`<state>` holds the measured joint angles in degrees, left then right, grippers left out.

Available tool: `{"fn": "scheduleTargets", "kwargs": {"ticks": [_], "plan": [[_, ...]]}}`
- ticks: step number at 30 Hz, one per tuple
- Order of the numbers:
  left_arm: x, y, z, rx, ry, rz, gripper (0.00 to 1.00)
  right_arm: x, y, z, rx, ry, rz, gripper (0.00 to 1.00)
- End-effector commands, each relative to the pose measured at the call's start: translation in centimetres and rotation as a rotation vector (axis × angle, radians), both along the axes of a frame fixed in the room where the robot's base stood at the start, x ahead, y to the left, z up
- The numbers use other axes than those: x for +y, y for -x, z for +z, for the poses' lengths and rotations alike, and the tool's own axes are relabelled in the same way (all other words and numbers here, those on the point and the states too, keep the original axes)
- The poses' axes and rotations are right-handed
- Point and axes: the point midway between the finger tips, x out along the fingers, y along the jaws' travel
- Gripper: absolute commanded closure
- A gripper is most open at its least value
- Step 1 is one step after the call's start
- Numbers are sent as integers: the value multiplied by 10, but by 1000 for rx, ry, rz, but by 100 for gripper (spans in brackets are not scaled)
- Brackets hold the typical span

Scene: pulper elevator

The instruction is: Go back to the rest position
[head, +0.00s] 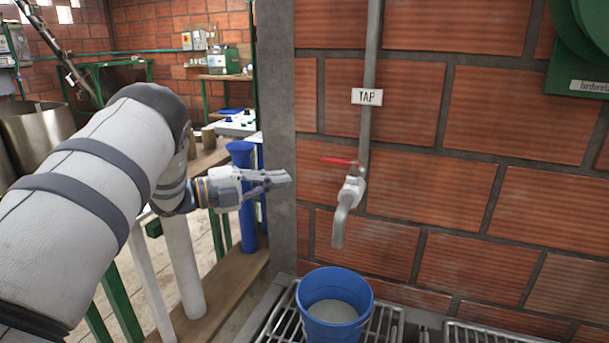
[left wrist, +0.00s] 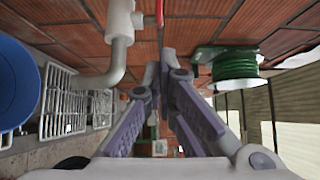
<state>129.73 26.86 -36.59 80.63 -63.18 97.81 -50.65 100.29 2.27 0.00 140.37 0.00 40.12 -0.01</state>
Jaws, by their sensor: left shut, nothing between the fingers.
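My left gripper (head: 285,178) reaches in from the left in the head view, left of the tap and apart from it. Its fingers are closed with nothing between them. The left wrist view shows the two fingers (left wrist: 160,75) converging at their tips. The tap (head: 351,195) has a red handle (head: 338,161) and a grey spout, and it also shows in the left wrist view (left wrist: 120,25). A blue bucket (head: 334,310) stands below the spout with pale contents. My right gripper is in neither view.
A brick wall (head: 437,215) stands behind the tap, with a concrete pillar (head: 277,120) to its left. The bucket stands on a metal grate (head: 387,325). A green reel (left wrist: 236,66) is on the wall. A steel drum (head: 35,125) and a workbench (head: 222,77) are at the left.

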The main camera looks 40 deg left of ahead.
Motion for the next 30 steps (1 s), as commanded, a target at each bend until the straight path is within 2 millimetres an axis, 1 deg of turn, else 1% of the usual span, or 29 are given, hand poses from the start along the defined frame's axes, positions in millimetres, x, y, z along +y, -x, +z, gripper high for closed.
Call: {"fn": "scheduleTargets", "kwargs": {"ticks": [4, 5, 6, 7, 8, 9, 10, 11, 12, 14, 15, 17, 18, 20, 21, 23, 24, 27, 30], "plan": [[1, 2, -2, 6, 5, 3, 100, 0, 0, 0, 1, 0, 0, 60], [-1, 1, -7, 21, 19, 14, 100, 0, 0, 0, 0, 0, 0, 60], [-4, -2, -19, 62, 60, 46, 100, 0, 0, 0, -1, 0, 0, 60], [-8, -4, -33, 111, 106, 83, 100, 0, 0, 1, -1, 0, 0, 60], [-13, -4, -53, 177, 166, 133, 100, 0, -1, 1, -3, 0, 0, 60], [-21, -3, -86, 284, 259, 215, 100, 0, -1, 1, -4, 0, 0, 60], [-28, 2, -113, 375, 333, 284, 100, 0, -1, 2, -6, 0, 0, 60], [-36, 11, -141, 469, 406, 357, 100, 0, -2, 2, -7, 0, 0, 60], [-47, 26, -177, 592, 492, 451, 100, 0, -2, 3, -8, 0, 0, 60], [-64, 58, -225, 765, 602, 589, 100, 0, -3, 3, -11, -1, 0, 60], [-76, 83, -253, 875, 661, 681, 100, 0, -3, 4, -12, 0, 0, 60], [-95, 127, -290, 1035, 734, 820, 100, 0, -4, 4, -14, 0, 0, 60], [-107, 159, -310, 1135, 772, 915, 100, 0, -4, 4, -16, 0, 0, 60], [-125, 211, -334, 1277, 814, 1060, 100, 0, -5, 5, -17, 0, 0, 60], [-138, 248, -345, 1368, 832, 1161, 100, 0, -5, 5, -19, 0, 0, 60], [-154, 302, -354, 1489, 842, 1310, 100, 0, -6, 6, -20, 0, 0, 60], [-164, 335, -356, 1558, 839, 1404, 100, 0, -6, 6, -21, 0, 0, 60], [-181, 404, -351, 1683, 811, 1607, 100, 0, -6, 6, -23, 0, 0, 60], [-190, 446, -341, 1749, 781, 1740, 100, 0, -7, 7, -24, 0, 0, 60]]}}
